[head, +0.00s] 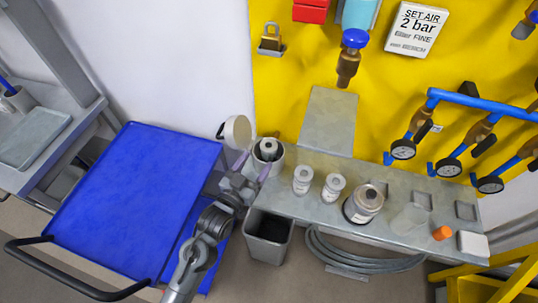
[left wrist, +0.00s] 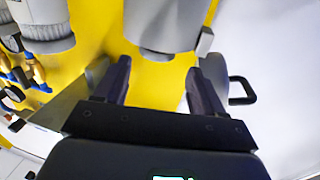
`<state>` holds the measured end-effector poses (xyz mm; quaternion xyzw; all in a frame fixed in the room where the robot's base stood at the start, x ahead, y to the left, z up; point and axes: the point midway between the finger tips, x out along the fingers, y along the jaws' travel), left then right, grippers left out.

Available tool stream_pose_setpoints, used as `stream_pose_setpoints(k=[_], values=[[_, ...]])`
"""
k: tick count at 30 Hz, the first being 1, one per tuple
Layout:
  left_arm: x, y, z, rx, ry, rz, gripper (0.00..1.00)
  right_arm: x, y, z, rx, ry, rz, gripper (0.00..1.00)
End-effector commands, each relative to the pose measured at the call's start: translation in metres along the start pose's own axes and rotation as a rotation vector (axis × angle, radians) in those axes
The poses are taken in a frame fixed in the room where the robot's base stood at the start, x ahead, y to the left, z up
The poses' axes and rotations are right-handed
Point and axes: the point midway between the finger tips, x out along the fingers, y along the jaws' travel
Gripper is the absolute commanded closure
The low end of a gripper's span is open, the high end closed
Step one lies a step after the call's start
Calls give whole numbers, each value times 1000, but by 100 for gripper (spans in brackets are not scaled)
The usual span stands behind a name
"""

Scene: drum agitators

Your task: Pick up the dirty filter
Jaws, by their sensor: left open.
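A grey cylinder (head: 268,146), which looks like the dirty filter, stands upright in a round pale housing (head: 278,163) at the left end of the grey shelf. My left gripper (head: 253,163) is open at the housing's left side in the head view, its purple-grey fingers close to it. I cannot tell whether they touch. In the left wrist view the open fingers (left wrist: 160,85) have a clear gap, with a grey cylindrical body (left wrist: 165,25) just beyond their tips. The filter itself is not clearly told apart there. My right gripper is not in view.
A round lid (head: 237,131) with a dark handle stands open behind the housing. Two white filters (head: 302,180) (head: 334,187) and a metal can (head: 363,203) stand to the right on the shelf. A grey bin (head: 268,239) is below. A blue cart (head: 130,195) is at left.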

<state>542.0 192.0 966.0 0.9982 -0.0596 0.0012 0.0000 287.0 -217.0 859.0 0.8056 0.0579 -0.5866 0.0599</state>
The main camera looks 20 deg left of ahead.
Motion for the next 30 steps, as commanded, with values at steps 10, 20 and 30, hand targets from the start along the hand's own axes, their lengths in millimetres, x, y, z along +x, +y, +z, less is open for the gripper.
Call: stream_pose_setpoints(k=[10,20,30], values=[[28,0,0,0,-1,0,31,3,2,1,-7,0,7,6],[66,3,1,0,-2,0,31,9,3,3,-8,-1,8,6],[76,3,0,0,-3,0,31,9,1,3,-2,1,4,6]])
